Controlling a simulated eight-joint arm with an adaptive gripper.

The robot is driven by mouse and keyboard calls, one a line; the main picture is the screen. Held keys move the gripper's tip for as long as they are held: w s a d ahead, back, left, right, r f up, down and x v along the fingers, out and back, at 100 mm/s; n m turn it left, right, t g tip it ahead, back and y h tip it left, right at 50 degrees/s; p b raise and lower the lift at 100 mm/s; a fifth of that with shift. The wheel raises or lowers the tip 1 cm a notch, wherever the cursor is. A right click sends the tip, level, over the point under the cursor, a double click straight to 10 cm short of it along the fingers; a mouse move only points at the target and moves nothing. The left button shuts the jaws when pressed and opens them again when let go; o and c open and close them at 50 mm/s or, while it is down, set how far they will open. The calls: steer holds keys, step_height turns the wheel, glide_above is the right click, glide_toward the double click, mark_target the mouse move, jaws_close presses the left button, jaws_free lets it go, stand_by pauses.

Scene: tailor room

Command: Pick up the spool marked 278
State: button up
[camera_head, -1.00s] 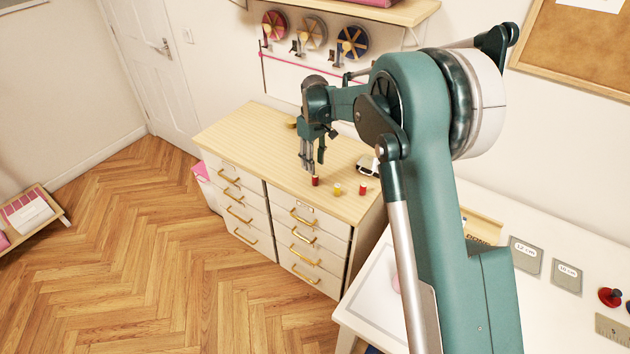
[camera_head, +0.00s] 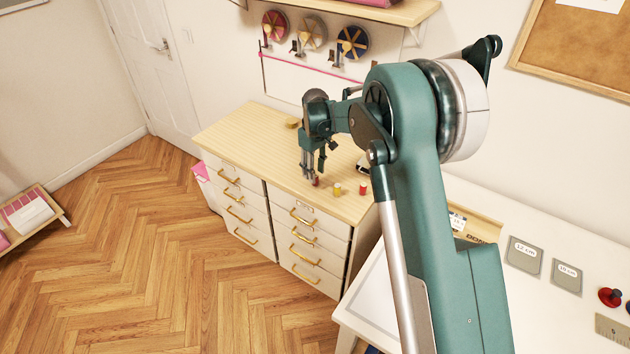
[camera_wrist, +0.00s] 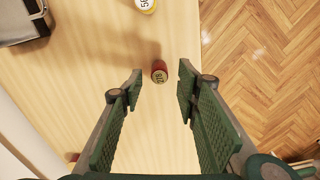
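A small red spool (camera_wrist: 159,72) with a number on its pale top stands on the wooden top of the drawer cabinet (camera_head: 238,138). The number looks like 278, but it is too small to read for certain. My gripper (camera_wrist: 161,76) is open and empty, pointing down. In the wrist view the spool shows in the gap between the fingertips, touching neither; I cannot tell whether the tips are down at its height. In the head view my gripper (camera_head: 313,176) is right at this spool (camera_head: 316,183) and partly hides it.
A yellow spool (camera_head: 337,190) stands just right of the red one, and another red spool (camera_head: 363,188) beyond it. The yellow one's label (camera_wrist: 145,4) starts with 5. A dark-and-silver object (camera_wrist: 22,22) lies near the wrist view's corner. The cabinet's front edge is close.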

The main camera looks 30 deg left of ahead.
steer(key=shift+f, duration=1.6)
steer(key=shift+c, duration=0.4)
steer(key=c, duration=0.7)
